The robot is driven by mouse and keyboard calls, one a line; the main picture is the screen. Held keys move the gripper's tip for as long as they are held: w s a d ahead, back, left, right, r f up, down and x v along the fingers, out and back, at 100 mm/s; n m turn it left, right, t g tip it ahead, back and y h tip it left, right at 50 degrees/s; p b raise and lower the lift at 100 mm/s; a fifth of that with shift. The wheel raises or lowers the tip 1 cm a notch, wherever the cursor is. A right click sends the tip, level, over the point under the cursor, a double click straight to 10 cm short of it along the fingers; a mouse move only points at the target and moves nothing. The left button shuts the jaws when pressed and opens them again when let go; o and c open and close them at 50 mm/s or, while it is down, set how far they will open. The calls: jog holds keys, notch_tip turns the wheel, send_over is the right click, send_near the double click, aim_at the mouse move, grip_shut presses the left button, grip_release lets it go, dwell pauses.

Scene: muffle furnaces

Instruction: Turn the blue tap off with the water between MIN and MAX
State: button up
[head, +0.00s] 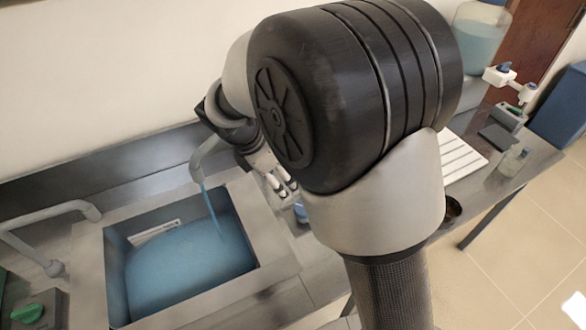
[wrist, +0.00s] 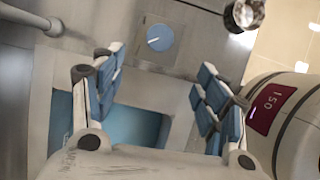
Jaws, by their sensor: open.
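The blue tap knob (wrist: 160,38), round with a white pointer mark, sits on a grey plate in the wrist view. In the head view only a small part of the knob (head: 301,213) shows beside my arm. My gripper (wrist: 160,65) is open and empty, its fingers spread either side of the knob's line, apart from it. In the head view my gripper (head: 281,187) is just above the knob, partly hidden by my arm. A blue stream (head: 209,203) runs from the spout (head: 200,160) into the basin water (head: 185,268). A pale level scale (head: 154,231) shows on the basin wall; its marks are unreadable.
A green knob (head: 30,312) and a second spout (head: 45,215) are left of the sink rim (head: 88,260). A metal cup (wrist: 243,14) stands near the counter edge. A white rack (head: 460,160) and small bottle (head: 514,162) are on the right of the counter.

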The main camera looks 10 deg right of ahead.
aim_at(303, 207)
jog(key=b+x, duration=0.6)
jog(key=x, duration=1.1)
jog(key=shift+w+d, duration=0.1)
jog(key=shift+d, duration=0.05)
jog(key=c, duration=1)
